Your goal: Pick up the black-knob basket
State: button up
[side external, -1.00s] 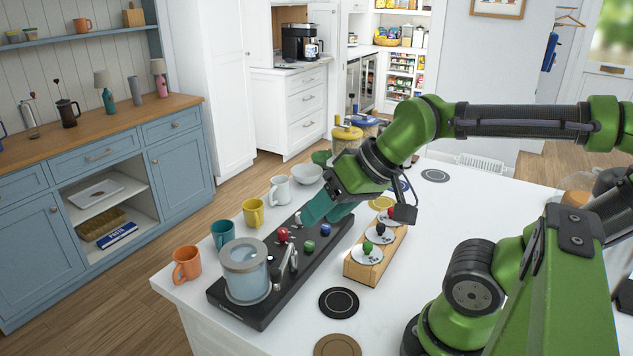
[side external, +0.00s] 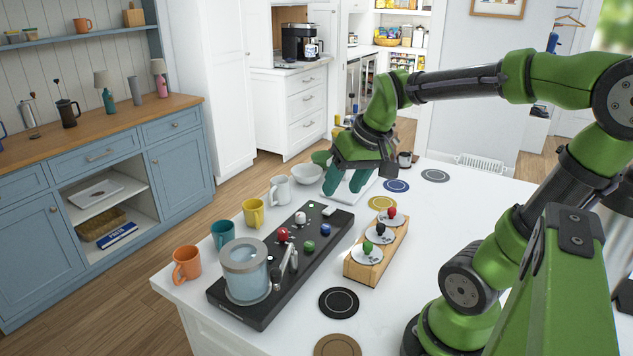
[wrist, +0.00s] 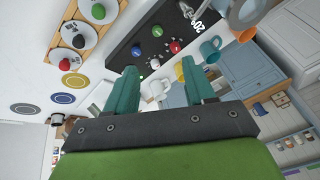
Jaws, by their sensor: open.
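The black-knob basket (side external: 380,231) sits in the middle of a light wooden rack (side external: 362,270), between a red-knob basket (side external: 391,215) and a green-knob basket (side external: 368,249). Each shows a pale round top with a coloured knob. In the wrist view the black-knob basket (wrist: 79,41) is at the upper left, outside the finger gap. My gripper (side external: 345,184) is open and empty, above the far part of the counter, behind and left of the rack. Its teal fingers (wrist: 160,67) spread apart in the wrist view.
A long black machine (side external: 260,305) with coloured knobs and a clear tank (side external: 246,272) lies left of the rack. Several mugs, including a yellow one (side external: 253,212), line the counter edge. A white bowl (side external: 306,175) stands near my gripper. Flat coasters lie around the rack, including a black one (side external: 338,303).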

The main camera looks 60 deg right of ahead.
jog(key=s+d+g, duration=0.2)
jog(key=d+g, duration=0.1)
jog(key=d, duration=0.8)
jog(key=n+g, duration=0.2)
jog(key=n, duration=0.2)
send_over(380, 224)
notch_tip(380, 224, down, 11)
jog(key=shift+s+a+f, duration=0.1)
jog(key=shift+a+f, duration=0.05)
jog(key=shift+f, duration=0.05)
notch_tip(380, 224, down, 5)
jog(key=shift+r, duration=0.1)
jog(key=shift+c, duration=0.3)
grip_shut()
